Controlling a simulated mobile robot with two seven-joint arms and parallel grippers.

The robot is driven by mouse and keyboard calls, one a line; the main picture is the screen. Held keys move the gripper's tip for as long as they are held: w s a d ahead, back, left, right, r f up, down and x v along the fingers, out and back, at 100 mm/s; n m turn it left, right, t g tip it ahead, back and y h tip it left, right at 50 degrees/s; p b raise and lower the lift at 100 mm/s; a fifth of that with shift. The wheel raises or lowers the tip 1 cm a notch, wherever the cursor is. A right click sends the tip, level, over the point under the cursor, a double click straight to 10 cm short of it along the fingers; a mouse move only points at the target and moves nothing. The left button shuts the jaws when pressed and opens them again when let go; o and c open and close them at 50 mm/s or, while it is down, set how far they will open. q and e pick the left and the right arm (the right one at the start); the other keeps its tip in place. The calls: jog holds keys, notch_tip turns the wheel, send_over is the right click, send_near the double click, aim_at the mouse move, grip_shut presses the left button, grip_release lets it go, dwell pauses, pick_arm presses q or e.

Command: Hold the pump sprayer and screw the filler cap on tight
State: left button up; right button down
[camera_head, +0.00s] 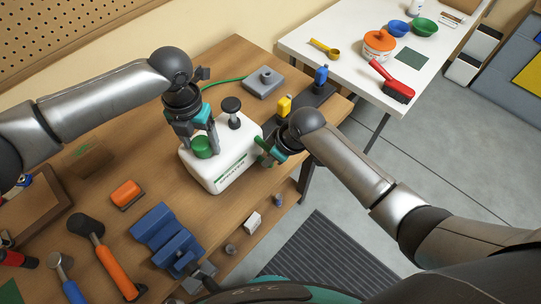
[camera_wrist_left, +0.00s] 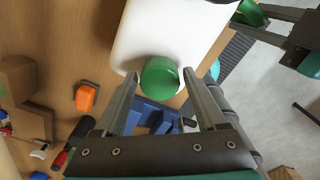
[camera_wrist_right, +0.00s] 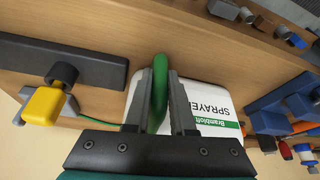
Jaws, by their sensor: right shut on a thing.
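The pump sprayer (camera_head: 222,170) is a white tank standing upright on the wooden bench, with a black pump knob (camera_head: 231,105) on top. Its green filler cap (camera_head: 203,147) sits at the tank's near left top corner; the left wrist view shows the cap from above (camera_wrist_left: 159,77). My left gripper (camera_head: 201,140) points down over the cap. Its fingers stand open on either side of it, with small gaps showing. My right gripper (camera_head: 266,158) is shut on the sprayer's green handle (camera_wrist_right: 158,92) at the tank's right side. The cap's thread is hidden.
A blue vise (camera_head: 166,236), an orange block (camera_head: 126,194) and hammers (camera_head: 106,265) lie at the near left. A grey box (camera_head: 263,82) with a green hose and a dark rail with yellow (camera_head: 284,106) and blue fittings stand behind. A white table (camera_head: 330,30) is at the back right.

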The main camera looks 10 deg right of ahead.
aim_at(200, 142)
pick_arm(q)
jog(key=shift+o, duration=1.1)
jog(key=shift+r, duration=0.1)
jog(key=shift+r, duration=3.4)
pick_arm(e)
grip_release()
